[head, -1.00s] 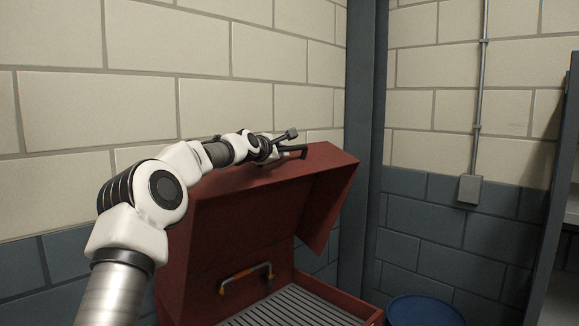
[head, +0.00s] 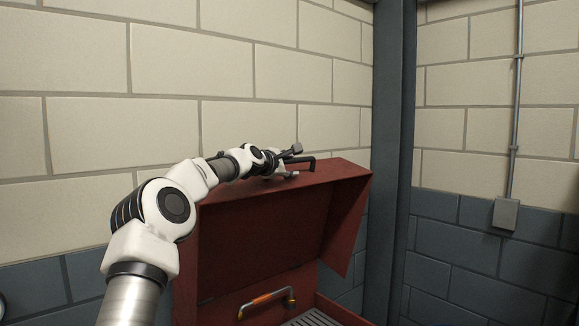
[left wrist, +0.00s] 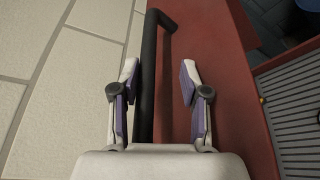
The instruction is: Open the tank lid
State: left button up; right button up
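The tank is a red box whose red lid (head: 270,232) stands raised, its inner face toward me. A black bar handle (head: 309,164) sits at the lid's upper edge; it also shows in the left wrist view (left wrist: 149,75). My left gripper (head: 291,162) is at this handle. In the left wrist view its fingers (left wrist: 159,72) are spread, with the bar between them, closer to the left finger; a clear gap separates it from the right finger. Whether the bar touches the left finger is unclear. My right gripper is not in view.
Inside the tank are a slatted grey grate (head: 312,318) and a smaller handle with orange parts (head: 266,302). A block wall (head: 90,140) stands behind the lid. A dark post (head: 391,150) stands right of the lid. A conduit with a grey box (head: 505,214) runs down the right wall.

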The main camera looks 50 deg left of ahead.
aim_at(276, 185)
pick_arm(q)
jog(key=shift+d, duration=0.15)
jog(key=shift+r, duration=0.1)
jog(key=shift+v, duration=3.7)
jog(key=shift+s, duration=0.1)
jog(key=shift+c, duration=0.3)
